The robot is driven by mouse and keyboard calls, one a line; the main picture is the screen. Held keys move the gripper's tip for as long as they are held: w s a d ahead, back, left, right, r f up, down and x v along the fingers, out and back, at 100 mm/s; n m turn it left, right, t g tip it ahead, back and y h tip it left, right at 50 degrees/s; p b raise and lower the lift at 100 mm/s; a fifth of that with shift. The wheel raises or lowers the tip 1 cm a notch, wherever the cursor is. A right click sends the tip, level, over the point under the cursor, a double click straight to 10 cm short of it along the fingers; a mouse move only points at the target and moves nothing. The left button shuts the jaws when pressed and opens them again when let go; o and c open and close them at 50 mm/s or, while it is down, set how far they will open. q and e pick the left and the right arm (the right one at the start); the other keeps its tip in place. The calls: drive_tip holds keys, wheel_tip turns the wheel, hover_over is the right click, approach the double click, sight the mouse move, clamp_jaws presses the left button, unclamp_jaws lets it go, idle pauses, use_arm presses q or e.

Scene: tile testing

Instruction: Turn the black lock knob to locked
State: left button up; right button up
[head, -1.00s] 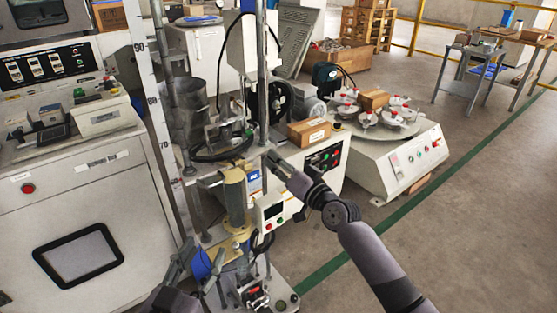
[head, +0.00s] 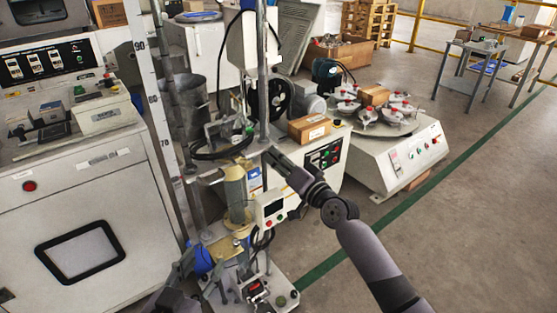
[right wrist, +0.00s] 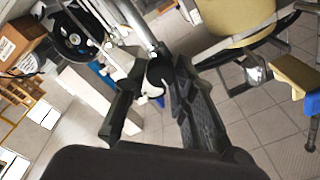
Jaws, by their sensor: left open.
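The black lock knob (right wrist: 160,70) shows in the right wrist view, on a grey metal post, between the two fingers of my right gripper (right wrist: 160,78). The fingers flank it closely and look closed on it. In the head view my right gripper (head: 270,156) is at the upright post (head: 262,80) of the test stand, and it hides the knob there. My left gripper (head: 187,264) is open and low at the left of the stand, partly cut off by my own arm.
The stand carries a white display box (head: 269,209) and a tan cylinder (head: 236,193). A cardboard box (head: 309,128) sits on a white machine behind. A turntable machine (head: 392,155) stands to the right, and a large white cabinet (head: 80,225) to the left.

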drive_tip(key=o, duration=0.4)
drive_tip(key=shift+o, duration=0.2)
drive_tip(key=v, duration=1.2)
